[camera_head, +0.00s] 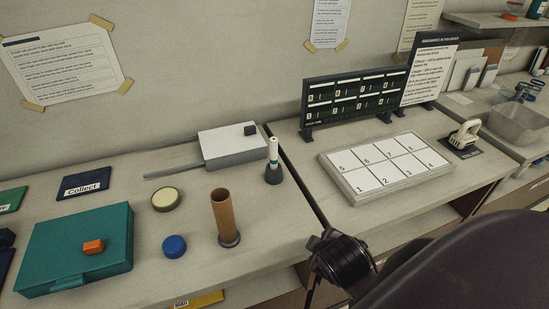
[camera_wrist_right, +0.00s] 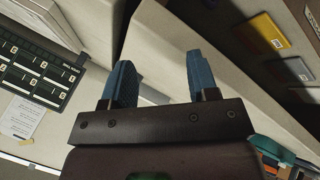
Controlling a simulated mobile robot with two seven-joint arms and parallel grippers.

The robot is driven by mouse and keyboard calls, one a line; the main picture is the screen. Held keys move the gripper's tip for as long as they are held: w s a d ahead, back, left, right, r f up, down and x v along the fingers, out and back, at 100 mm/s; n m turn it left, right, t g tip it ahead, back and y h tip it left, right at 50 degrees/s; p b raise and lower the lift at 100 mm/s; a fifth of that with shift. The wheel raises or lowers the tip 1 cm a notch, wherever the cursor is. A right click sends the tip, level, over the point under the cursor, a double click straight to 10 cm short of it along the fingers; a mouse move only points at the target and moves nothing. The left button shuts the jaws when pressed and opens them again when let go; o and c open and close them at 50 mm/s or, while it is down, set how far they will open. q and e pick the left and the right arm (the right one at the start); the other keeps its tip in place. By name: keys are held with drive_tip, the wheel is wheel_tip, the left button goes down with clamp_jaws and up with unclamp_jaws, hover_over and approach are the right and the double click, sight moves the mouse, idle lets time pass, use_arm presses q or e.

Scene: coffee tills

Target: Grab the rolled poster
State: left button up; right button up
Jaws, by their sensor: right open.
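The rolled poster looks like a brown, open-topped tube (camera_head: 225,212) standing upright in a dark round base (camera_head: 229,240) on the left counter in the head view. My right gripper (camera_wrist_right: 159,62) shows in the right wrist view with its blue fingers wide apart and nothing held between them. The counter edge lies behind them. In the head view my dark right arm comes in from the lower right, in front of the counter and apart from the tube. I cannot make out the tube in the wrist view. My left gripper is not in view.
Near the tube are a blue disc (camera_head: 174,246), a cream-topped round tin (camera_head: 166,199), a white pen in a stand (camera_head: 273,160) and a teal box (camera_head: 75,260) bearing an orange block (camera_head: 93,247). A numbered white board (camera_head: 387,167) lies to the right.

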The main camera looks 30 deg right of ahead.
sight(274, 147)
drive_tip(key=w+d+n+t+h, duration=0.1)
drive_tip(key=w+n, duration=0.1)
drive_tip(key=w+r+n+h, duration=0.1)
drive_tip(key=w+n, duration=0.1)
drive_tip(key=w, duration=0.1)
drive_tip(key=w+d+r+n+t+h, duration=0.1)
drive_tip(key=w+n, duration=0.1)
drive_tip(key=shift+w+d+n+t, duration=0.15)
drive_tip(key=shift+d+n+t, duration=0.15)
drive_tip(key=shift+n, duration=0.1)
drive_tip(key=w+n, duration=0.1)
drive_tip(key=w+r+n+t+h, duration=0.1)
drive_tip(key=w+n, duration=0.1)
drive_tip(key=w+r+n, duration=0.1)
drive_tip(key=n, duration=0.1)
drive_tip(key=shift+w+d+t+h, duration=0.25)
drive_tip(key=shift+t+h, duration=0.15)
drive_tip(key=w+a+r+n+t+h, duration=0.15)
drive_tip(key=w+r+n+t, duration=0.35)
drive_tip(key=w+n, duration=0.6)
drive_tip(key=shift+n+y, duration=0.25)
drive_tip(key=shift+n, duration=0.55)
drive_tip(key=shift+d+f+x, duration=0.15)
drive_tip(key=shift+f+x, duration=0.05)
drive_tip(key=shift+x, duration=1.85)
drive_tip(key=shift+d+f+x, duration=0.1)
drive_tip(key=shift+f+x, duration=0.05)
drive_tip(key=shift+x, duration=1.85)
drive_tip(key=shift+s, duration=0.15)
drive_tip(key=shift+c, duration=0.3)
